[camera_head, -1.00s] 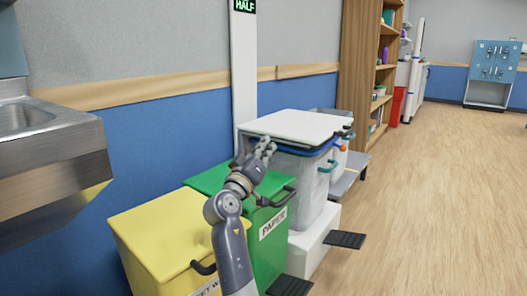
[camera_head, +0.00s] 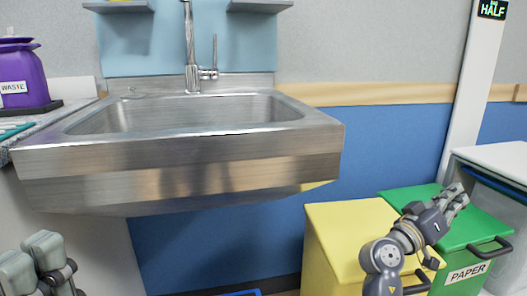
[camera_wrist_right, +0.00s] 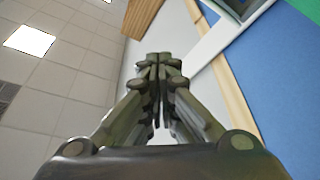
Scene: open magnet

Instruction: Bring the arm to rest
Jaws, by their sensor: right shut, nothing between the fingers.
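My right arm comes up from the bottom right of the head view. Its gripper (camera_head: 456,198) is raised in front of the green paper bin (camera_head: 469,268) and points up and to the right. In the right wrist view the fingers of this gripper (camera_wrist_right: 158,62) meet, with nothing between them; wall and ceiling show behind. My left gripper (camera_head: 30,262) shows only in part at the bottom left corner of the head view, below the sink, and its opening cannot be made out.
A steel sink (camera_head: 180,157) with a tap (camera_head: 192,60) fills the middle left. A yellow bin (camera_head: 340,235) stands beside the green one, with a white-lidded bin (camera_head: 500,158) at the right edge. A purple waste container (camera_head: 22,78) stands on the left counter.

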